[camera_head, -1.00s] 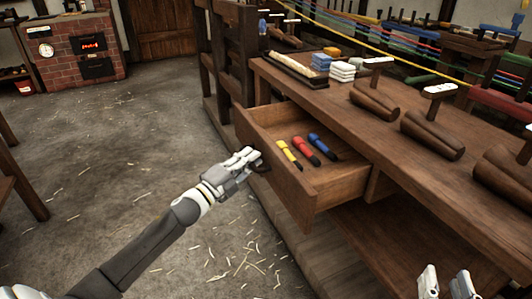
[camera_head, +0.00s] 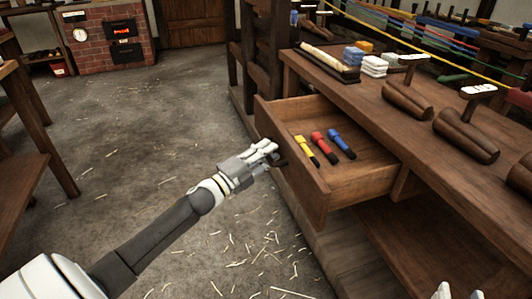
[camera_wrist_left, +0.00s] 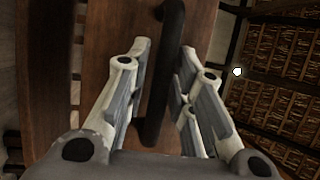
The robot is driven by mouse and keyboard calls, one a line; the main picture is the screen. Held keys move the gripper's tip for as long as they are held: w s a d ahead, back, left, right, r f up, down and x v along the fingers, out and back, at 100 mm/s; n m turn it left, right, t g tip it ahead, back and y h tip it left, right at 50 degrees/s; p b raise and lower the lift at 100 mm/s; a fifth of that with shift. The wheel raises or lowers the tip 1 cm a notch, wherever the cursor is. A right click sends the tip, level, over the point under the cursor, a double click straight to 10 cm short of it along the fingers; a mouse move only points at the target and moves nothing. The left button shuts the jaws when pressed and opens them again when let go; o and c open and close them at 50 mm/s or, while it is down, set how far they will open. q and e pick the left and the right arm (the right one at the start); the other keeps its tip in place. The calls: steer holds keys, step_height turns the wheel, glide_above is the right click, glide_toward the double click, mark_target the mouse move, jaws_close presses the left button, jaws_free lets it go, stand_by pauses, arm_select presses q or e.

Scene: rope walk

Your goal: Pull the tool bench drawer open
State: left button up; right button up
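The tool bench (camera_head: 345,85) stands at the right, and its wooden drawer (camera_head: 298,178) is pulled well out at the left end. A yellow, a red (camera_head: 324,147) and a blue tool, each dark-ended, lie inside. My left gripper (camera_head: 274,152) is at the drawer's front. In the left wrist view, the dark bar handle (camera_wrist_left: 165,75) runs between its two parted fingers (camera_wrist_left: 166,45). Wood shows between the left finger and the handle, so the gripper looks open around it. My right gripper (camera_head: 459,292) barely shows at the bottom edge, its fingertips apart and empty.
Blocks, a narrow tray (camera_head: 325,66) and several dark wooden pieces (camera_head: 466,135) lie on the bench top. A dark wooden frame (camera_head: 262,50) stands beyond the drawer. A lower shelf (camera_head: 410,235) lies under the bench. The straw-strewn floor (camera_head: 150,150) at left is clear.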

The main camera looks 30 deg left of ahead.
arm_select(q)
steer(key=v, duration=1.2)
steer(key=shift+a, duration=0.1)
arm_select(e)
steer(key=shift+f, duration=0.1)
stand_by(0.4)
